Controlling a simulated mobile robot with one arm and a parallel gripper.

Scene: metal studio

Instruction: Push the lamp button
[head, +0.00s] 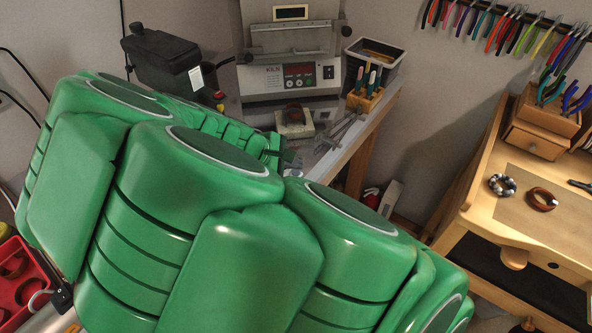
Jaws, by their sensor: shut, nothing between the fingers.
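A small pale box with a dark red round top (294,114) sits on the grey bench top, in front of the kiln; it looks like a push button. No lamp shows in the head view. My green arm fills the left and middle of the picture and reaches toward the bench. The dark end of my gripper (289,157) shows just past the arm, below the button box in the picture and apart from it. It is shut and holds nothing. Most of the gripper is hidden behind my arm.
A kiln (292,60) stands behind the button. A black machine (168,62) is at the left. A wooden block with tools (366,97) and a grey bin (380,58) stand at the right. Metal tools (335,135) lie near the bench's right edge. A wooden workbench (480,200) is farther right.

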